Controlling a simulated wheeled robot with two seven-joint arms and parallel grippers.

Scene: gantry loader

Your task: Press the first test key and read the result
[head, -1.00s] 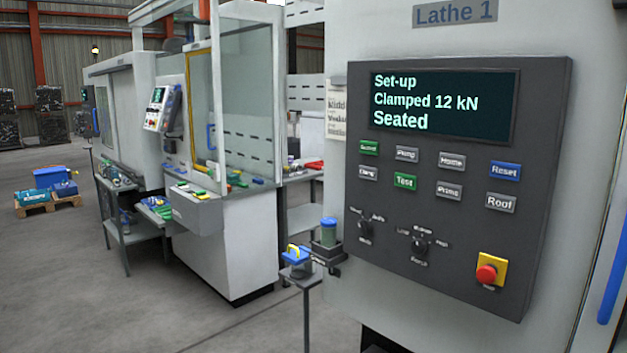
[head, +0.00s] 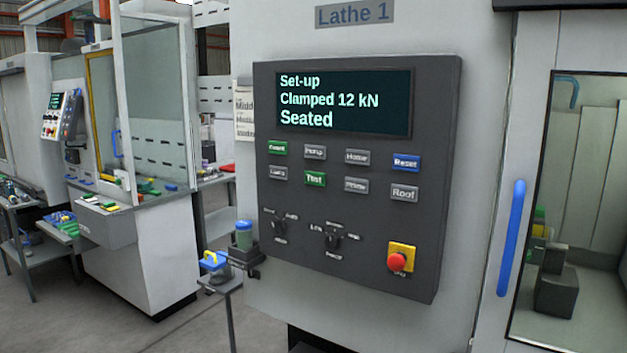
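The dark control panel (head: 361,220) of Lathe 1 fills the middle of the head view. Its screen (head: 345,101) reads "Set-up", "Clamped 12 kN" and "Seated". A green key marked "Test" (head: 315,179) sits in the lower key row. Another green key (head: 278,148) is at the upper left, its label blurred. Grey keys and a blue "Reset" key (head: 406,162) are around them. Neither of my grippers is in view, and nothing covers the panel.
A red emergency stop (head: 398,261) on a yellow plate and two rotary switches are low on the panel. At right is a door with a blue handle (head: 511,238). A small stand (head: 222,284) is left of the panel. Grey floor is open at lower left.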

